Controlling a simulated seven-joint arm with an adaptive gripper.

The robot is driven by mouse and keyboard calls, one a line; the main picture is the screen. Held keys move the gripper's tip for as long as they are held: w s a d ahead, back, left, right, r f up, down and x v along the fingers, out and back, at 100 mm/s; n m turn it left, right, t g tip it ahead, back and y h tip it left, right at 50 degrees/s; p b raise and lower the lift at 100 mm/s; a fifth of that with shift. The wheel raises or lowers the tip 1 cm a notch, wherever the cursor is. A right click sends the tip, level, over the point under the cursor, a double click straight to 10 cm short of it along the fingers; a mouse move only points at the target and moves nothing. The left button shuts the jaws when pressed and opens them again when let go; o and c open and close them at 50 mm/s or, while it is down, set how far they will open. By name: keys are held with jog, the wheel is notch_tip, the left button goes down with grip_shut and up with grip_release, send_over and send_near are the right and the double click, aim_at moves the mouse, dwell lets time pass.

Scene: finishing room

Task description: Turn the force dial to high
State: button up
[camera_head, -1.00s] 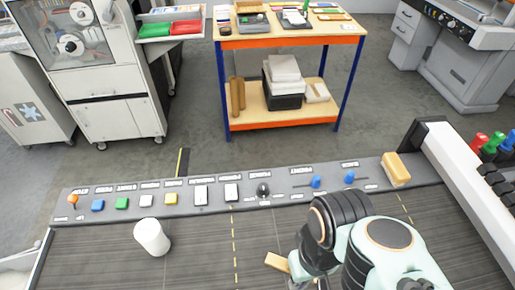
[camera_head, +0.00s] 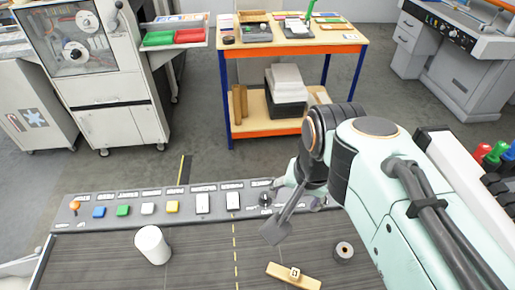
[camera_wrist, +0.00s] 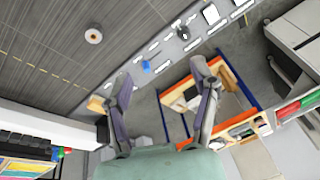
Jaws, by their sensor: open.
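The control panel (camera_head: 130,205) runs along the far edge of the dark worktop. A small black dial knob (camera_head: 265,199) stands on it, right of two white rocker switches; I take it for the force dial, though its label is not readable. It also shows in the wrist view (camera_wrist: 183,32), beyond the fingertips. My gripper (camera_head: 281,215) is open and empty, above the panel close to the knob, with no contact visible. In the wrist view the two fingers (camera_wrist: 163,72) stand wide apart, with a blue slider knob (camera_wrist: 146,66) between them in the picture.
A white cylinder (camera_head: 152,245), a wooden block (camera_head: 294,277) and a ring-shaped roll (camera_head: 344,252) are on the worktop. An orange-edged table (camera_head: 290,42) stands beyond.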

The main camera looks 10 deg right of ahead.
jog(key=w+m, duration=0.2)
jog(key=w, duration=0.7)
jog(key=m, duration=0.2)
send_over(265, 194)
notch_tip(265, 194, down, 8)
jog(key=f, duration=0.1)
notch_tip(265, 194, down, 20)
jog(key=g, duration=0.3)
jog(key=shift+f, duration=0.1)
jog(key=shift+c, duration=0.3)
grip_shut()
